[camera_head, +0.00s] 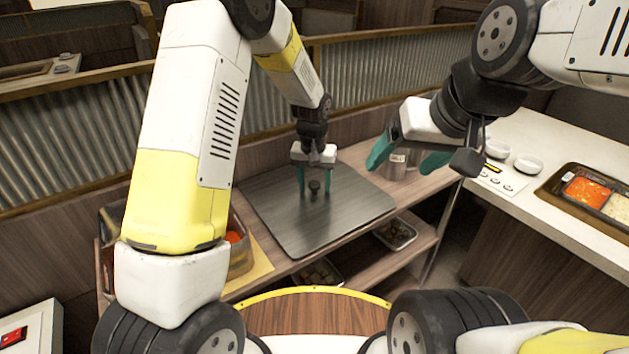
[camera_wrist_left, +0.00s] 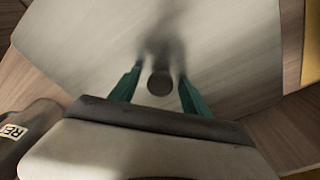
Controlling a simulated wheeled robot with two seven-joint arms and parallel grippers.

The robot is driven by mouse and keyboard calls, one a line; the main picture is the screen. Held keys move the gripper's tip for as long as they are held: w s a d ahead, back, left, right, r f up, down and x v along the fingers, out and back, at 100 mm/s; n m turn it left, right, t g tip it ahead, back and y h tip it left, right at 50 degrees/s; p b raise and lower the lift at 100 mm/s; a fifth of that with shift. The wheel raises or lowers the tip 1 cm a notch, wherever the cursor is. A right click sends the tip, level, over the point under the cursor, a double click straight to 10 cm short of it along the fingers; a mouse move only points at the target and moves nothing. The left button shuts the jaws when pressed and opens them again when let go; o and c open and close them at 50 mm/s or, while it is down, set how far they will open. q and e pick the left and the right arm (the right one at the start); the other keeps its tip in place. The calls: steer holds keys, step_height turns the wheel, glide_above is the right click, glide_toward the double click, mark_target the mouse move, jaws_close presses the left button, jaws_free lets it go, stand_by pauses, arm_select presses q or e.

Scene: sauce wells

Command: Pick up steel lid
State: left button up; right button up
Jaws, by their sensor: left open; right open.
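The steel lid (camera_head: 345,212) is a flat grey square plate with a small dark round knob (camera_head: 315,186) at its middle. It lies on the wooden counter. My left gripper (camera_head: 315,183) is open, with its green fingers pointing down on either side of the knob. In the left wrist view the knob (camera_wrist_left: 160,83) shows between the two open fingertips (camera_wrist_left: 158,88), apart from both. The lid (camera_wrist_left: 90,30) fills most of that view. My right gripper (camera_head: 405,155) is open and empty, up to the right of the lid.
A container with red contents (camera_head: 240,255) sits left of the lid. A white counter (camera_head: 520,205) at the right holds bowls and a sauce tray (camera_head: 565,203). Trays sit on the lower shelf (camera_head: 397,233).

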arm_select(q)
jaws_close()
steer(key=shift+r, duration=0.1)
steer(key=shift+r, duration=0.1)
